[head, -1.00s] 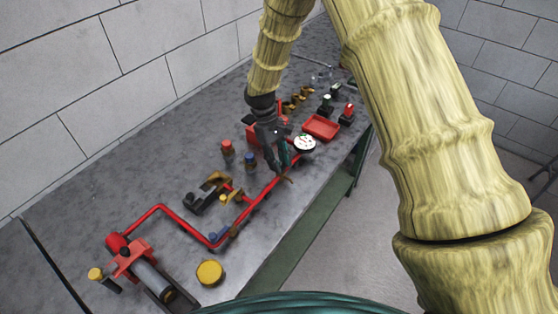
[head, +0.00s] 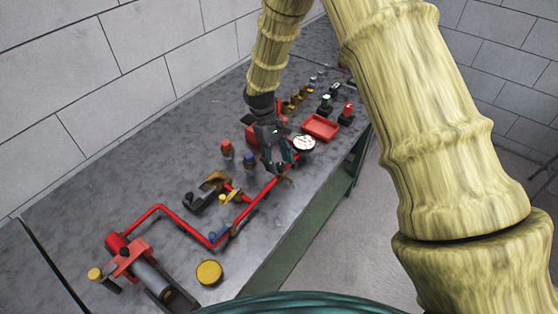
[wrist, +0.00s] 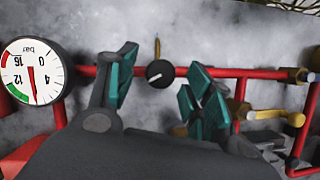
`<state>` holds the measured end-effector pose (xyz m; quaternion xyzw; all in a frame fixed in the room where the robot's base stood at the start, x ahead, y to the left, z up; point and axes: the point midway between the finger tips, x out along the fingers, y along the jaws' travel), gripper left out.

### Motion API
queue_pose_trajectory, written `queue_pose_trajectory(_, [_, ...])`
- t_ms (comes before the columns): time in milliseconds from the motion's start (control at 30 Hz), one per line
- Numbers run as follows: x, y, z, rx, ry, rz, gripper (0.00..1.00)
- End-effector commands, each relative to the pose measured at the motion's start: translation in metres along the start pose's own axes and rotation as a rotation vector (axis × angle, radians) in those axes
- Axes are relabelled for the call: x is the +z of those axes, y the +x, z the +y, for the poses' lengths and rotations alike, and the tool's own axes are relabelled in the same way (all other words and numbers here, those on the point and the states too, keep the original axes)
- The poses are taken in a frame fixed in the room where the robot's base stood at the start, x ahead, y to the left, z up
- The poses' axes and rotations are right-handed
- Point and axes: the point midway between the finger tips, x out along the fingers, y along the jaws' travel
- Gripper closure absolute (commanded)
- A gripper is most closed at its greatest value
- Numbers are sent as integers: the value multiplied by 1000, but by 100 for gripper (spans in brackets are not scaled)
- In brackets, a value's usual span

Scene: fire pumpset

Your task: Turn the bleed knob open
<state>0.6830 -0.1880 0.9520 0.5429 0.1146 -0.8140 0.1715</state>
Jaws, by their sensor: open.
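The bleed knob (wrist: 159,73) is a small round black knob with a pale pointer line, on the red pipe in the wrist view. A thin brass stem stands just behind it. My gripper (wrist: 162,90) is open, with a teal-padded finger on each side of the knob in the picture; I see no contact. In the head view my gripper (head: 280,165) hangs over the red pipe beside the gauge (head: 304,143), and the knob is hidden there. In the wrist view the white gauge (wrist: 33,72) sits to the left of the fingers.
The red pipe (head: 160,207) runs along the grey bench (head: 90,190). Yellow-handled valve parts (wrist: 297,119) lie right of the fingers. A red tray (head: 321,126), small coloured fittings and a yellow disc (head: 209,272) stand on the bench.

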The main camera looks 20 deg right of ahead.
Motion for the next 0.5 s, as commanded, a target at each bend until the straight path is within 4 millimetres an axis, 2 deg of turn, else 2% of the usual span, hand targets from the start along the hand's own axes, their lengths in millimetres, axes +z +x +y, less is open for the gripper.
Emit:
queue_pose_trajectory(167, [0, -19, 0, 1, 0, 3, 49])
queue_pose_trajectory(500, [-1, -80, 1, 1, 1, 4, 49])
